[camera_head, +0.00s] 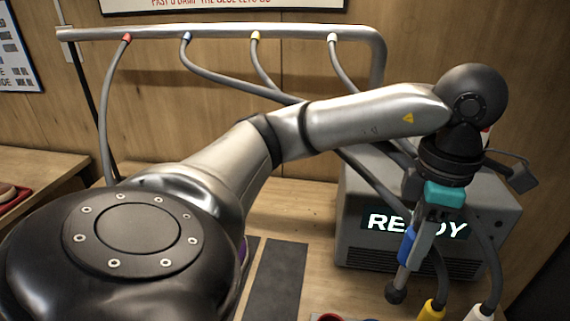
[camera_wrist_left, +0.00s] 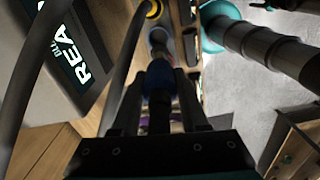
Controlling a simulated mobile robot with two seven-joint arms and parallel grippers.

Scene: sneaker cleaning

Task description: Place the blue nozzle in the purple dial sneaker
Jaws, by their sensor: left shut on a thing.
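My left gripper (camera_head: 412,258) points down in front of the grey machine and is shut on the blue nozzle (camera_head: 407,244). The nozzle's dark rounded end hangs below the fingers, clear of the surface as far as I can tell. In the left wrist view the blue nozzle (camera_wrist_left: 158,84) sits between the two fingers (camera_wrist_left: 157,95). A small purple patch (camera_head: 243,250) shows at the edge of my left arm; it may be part of the purple dial sneaker, which is otherwise hidden behind the arm. My right gripper is not in view.
The grey machine with a READY display (camera_head: 380,222) stands behind the gripper. A yellow nozzle (camera_head: 432,311) and a white nozzle (camera_head: 480,313) stand at the bottom right, with hoses nearby. A metal rail (camera_head: 220,33) carries hoses above. A dark mat (camera_head: 275,280) lies on the wooden bench.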

